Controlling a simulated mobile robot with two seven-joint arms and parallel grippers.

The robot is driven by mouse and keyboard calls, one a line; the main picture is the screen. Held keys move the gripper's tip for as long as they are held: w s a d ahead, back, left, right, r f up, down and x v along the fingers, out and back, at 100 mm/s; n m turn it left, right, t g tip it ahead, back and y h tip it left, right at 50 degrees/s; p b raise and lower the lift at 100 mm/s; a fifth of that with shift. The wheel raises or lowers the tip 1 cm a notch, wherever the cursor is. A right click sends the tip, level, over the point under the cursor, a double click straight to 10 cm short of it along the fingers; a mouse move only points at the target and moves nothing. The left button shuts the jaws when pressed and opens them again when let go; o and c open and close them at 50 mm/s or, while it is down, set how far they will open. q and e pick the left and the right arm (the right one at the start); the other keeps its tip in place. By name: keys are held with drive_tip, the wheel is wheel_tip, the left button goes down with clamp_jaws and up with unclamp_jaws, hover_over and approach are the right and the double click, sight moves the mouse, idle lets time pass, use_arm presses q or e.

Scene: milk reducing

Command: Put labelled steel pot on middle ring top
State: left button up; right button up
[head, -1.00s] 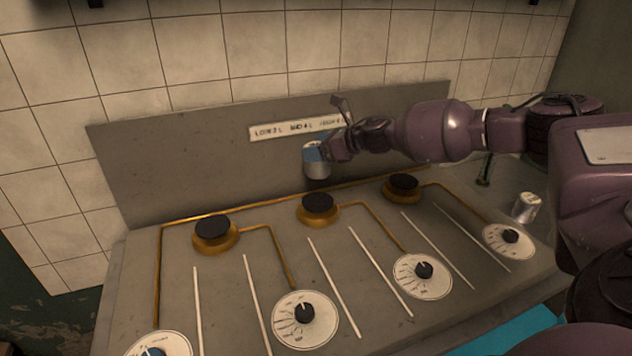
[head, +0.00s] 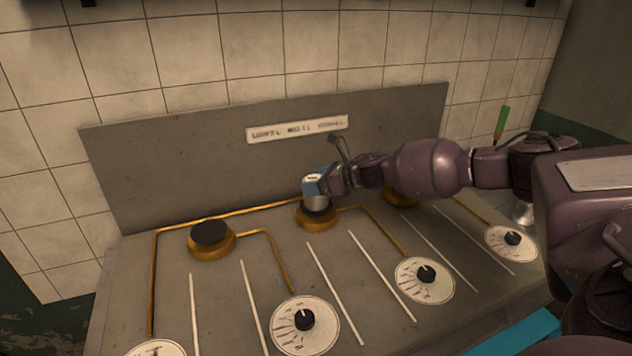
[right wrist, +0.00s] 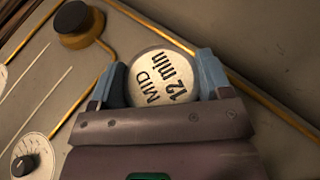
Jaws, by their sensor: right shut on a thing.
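The small steel pot (head: 316,202) is at the middle ring (head: 314,220), upright, its base at the black top; whether it bears fully on the ring cannot be told. In the right wrist view the pot's round top (right wrist: 162,78) carries a label reading "MID 12 min". My right gripper (head: 316,184) reaches in from the right and is shut on the pot, its blue fingers on either side. The fingers partly hide the pot's sides. The left gripper is not in view.
The left ring (head: 211,238) is bare. The right ring (head: 402,196) is partly hidden by my right arm. A grey backboard (head: 200,160) with a lettered strip stands behind. Several dials, such as the middle one (head: 303,325), line the front. Another metal pot (head: 522,212) stands at far right.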

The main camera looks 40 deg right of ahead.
drive_tip(key=o, duration=1)
drive_tip(key=shift+o, duration=0.2)
drive_tip(key=shift+s+d+r, duration=0.15)
drive_tip(key=shift+s, duration=0.05)
drive_tip(key=p+v, duration=0.1)
drive_tip(key=v, duration=1)
drive_tip(key=shift+s+p, duration=0.25)
drive_tip(key=shift+p, duration=0.05)
drive_tip(key=shift+d+r, duration=0.1)
drive_tip(key=shift+r, duration=0.05)
